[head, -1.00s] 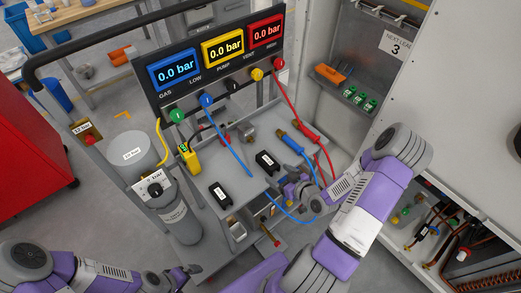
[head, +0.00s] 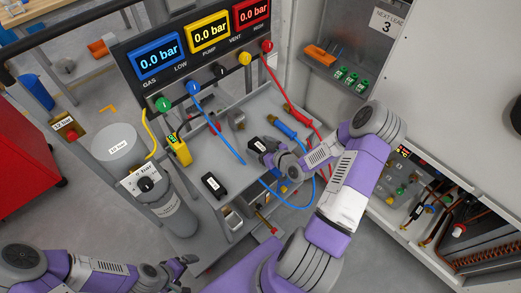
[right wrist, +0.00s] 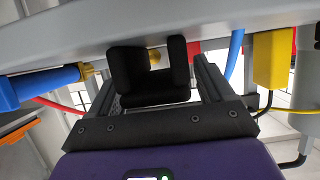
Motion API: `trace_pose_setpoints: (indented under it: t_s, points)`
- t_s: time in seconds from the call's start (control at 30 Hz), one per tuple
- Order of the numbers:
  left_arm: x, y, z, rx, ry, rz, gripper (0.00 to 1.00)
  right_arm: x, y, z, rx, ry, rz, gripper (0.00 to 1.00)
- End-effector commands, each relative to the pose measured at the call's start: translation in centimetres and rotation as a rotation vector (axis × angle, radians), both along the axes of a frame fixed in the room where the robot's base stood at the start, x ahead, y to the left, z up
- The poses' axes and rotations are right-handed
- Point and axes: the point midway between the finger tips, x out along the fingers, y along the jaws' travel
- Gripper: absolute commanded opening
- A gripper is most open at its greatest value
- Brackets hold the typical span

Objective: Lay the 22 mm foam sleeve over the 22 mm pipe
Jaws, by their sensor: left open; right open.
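Two black foam sleeves with white labels lie on the cart's grey shelf. In the head view the far sleeve (head: 256,145) is at my right gripper (head: 268,155), and the near sleeve (head: 213,186) lies apart. The labels are too small to read, so I cannot tell which is 22 mm. The right wrist view shows a black slotted sleeve (right wrist: 150,88) between the fingers of my open right gripper (right wrist: 155,75). My left gripper (head: 180,267) is open and empty, low and left of the cart. Copper pipes (head: 440,225) show in the open cabinet; their sizes are unreadable.
The cart carries three gauges (head: 207,35) with hoses. A blue-handled hose end (head: 285,130) and a red one (head: 295,113) lie near my right gripper. A yellow device (head: 180,150) and a grey cylinder (head: 172,208) stand left. The cabinet wall (head: 440,90) rises on the right.

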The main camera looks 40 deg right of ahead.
Motion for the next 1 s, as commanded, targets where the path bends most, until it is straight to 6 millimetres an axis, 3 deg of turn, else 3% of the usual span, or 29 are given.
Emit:
trace_pose_setpoints:
  t_s: [0.13,0.5,0.77,1.0]
  points:
    - [0.0,0.0,0.1,0.000,0.000,0.000,1.00,0.0,0.0,0.1,0.000,0.000,0.000,0.79]
    - [0.0,0.0,0.1,0.000,0.000,0.000,1.00,-0.1,0.0,0.1,0.000,0.000,0.000,0.26]
    - [0.0,0.0,0.3,0.000,0.000,0.000,1.00,0.0,0.0,0.6,-0.001,-0.001,0.000,0.26]
    - [0.0,0.0,2.1,0.000,0.000,0.000,1.00,0.0,0.0,5.1,-0.004,-0.002,0.002,0.26]
